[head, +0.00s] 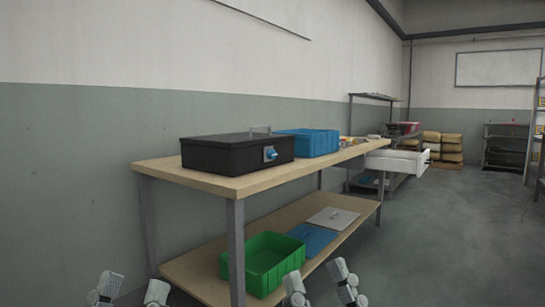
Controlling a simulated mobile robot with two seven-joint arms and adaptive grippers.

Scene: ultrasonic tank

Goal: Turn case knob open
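A black case (222,155) sits closed on the near end of the wooden workbench (240,187). Its blue knob (270,154) is on a small light plate on the short end facing right. My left gripper (130,288) is low at the bottom left of the head view, with its two fingers apart and nothing between them. My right gripper (320,284) is at the bottom middle, also with fingers spread and empty. Both are well below and in front of the case, touching nothing visible. The rest of both arms is out of view.
A blue crate (312,142) stands behind the case on the benchtop. The lower shelf (202,270) holds a green crate (262,262), a blue lid (311,239) and a grey lid (334,218). A white drawer (397,160) juts out farther along. The floor (440,250) at right is clear.

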